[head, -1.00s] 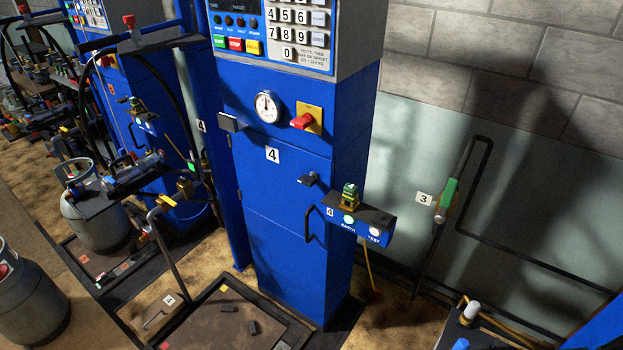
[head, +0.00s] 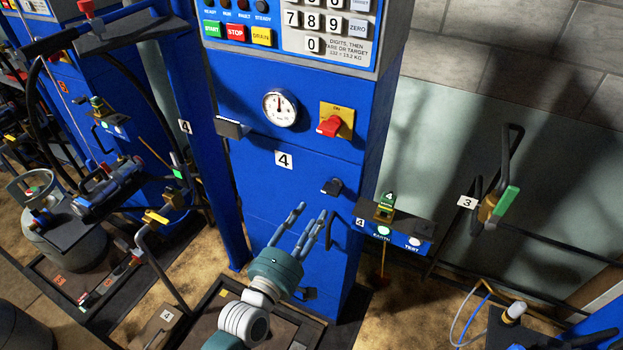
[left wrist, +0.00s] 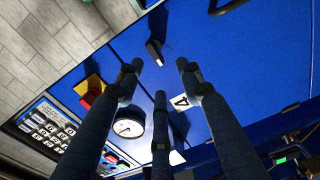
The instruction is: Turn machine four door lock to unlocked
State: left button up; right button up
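The blue cabinet of machine four (head: 235,170) stands in the middle of the head view, with a white 4 label (head: 284,160). Its small black door lock (head: 332,187) is at the door's upper right; lettering on it is not readable. In the left wrist view the lock (left wrist: 154,50) is just beyond my fingertips, near the door's edge. My left gripper (head: 314,215) is open and empty in front of the door, below and left of the lock, its fingers spread and pointing up. It also shows in the left wrist view (left wrist: 160,78). My right gripper is not visible.
A black door handle (head: 329,230) sits below the lock. A red rotary switch (head: 331,125) and a round gauge (head: 280,108) are above. A shelf with EARTH and TEST buttons (head: 398,233) juts out at right. A hose bracket (head: 500,190) is farther right.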

aim_at(328, 193)
pick_arm(q)
jog(key=x, duration=0.3)
jog(key=p+x, duration=0.1)
jog(key=x, duration=0.2)
jog(key=r+x, duration=0.1)
jog(key=x, duration=0.2)
jog(key=shift+w+d+p, duration=0.25)
jog(key=shift+d+p, duration=0.1)
jog(key=shift+d, duration=0.15)
jog(key=shift+w+d, duration=0.15)
jog(key=shift+w, duration=0.1)
jog(key=shift+w+d, duration=0.1)
jog(key=shift+w, duration=0.05)
jog(key=c, duration=0.8)
grip_shut()
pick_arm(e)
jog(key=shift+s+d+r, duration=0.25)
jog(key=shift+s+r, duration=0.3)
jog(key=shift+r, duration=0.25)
